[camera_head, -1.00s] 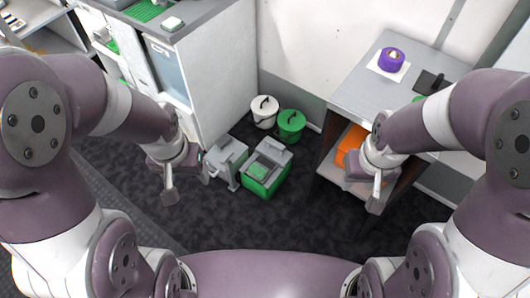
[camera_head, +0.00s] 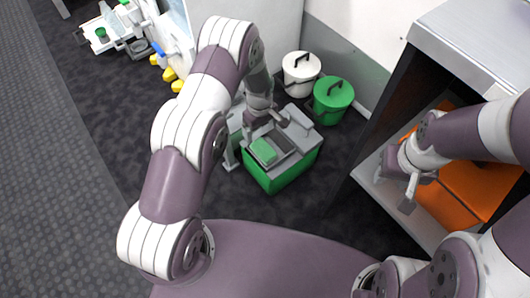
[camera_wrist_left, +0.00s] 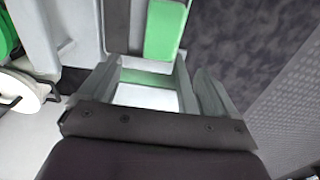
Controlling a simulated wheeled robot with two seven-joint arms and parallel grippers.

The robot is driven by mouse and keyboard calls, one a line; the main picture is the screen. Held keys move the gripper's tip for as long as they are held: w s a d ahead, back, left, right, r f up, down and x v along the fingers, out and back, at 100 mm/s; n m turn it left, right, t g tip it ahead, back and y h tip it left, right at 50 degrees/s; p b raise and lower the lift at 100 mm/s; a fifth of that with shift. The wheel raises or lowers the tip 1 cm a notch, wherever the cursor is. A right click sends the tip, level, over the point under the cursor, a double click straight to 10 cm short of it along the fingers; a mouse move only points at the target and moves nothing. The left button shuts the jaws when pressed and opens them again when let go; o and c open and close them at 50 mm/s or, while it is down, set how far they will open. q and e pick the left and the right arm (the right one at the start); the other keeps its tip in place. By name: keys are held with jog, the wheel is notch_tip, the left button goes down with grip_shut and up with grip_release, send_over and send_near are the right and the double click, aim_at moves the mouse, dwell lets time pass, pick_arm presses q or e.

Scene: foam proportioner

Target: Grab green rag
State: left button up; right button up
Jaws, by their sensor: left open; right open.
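The green rag (camera_head: 263,151) looks like a small folded green block. It lies on top of a grey and green box (camera_head: 283,174) on the floor. In the left wrist view the rag (camera_wrist_left: 164,30) shows at the top, beyond my fingers. My left gripper (camera_head: 268,124) is over the back of the box, just behind the rag, open and apart from it. In the left wrist view its two fingers (camera_wrist_left: 147,82) stand apart, with a white and green surface seen between them. My right gripper (camera_head: 408,192) is open and empty in front of the shelf at the right.
A white bucket (camera_head: 299,75) and a green bucket (camera_head: 332,101) stand behind the box. A shelf unit (camera_head: 440,60) with orange items (camera_head: 460,195) stands to the right. A white cabinet is behind my left arm. Dark floor (camera_head: 285,210) is clear in front of the box.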

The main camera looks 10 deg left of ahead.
aim_at(261, 146)
pick_arm(q)
notch_tip(261, 146, down, 9)
jog(key=b, duration=0.4)
jog(key=shift+f, duration=0.1)
jog(key=shift+s, duration=0.1)
jog(key=c, duration=1.2)
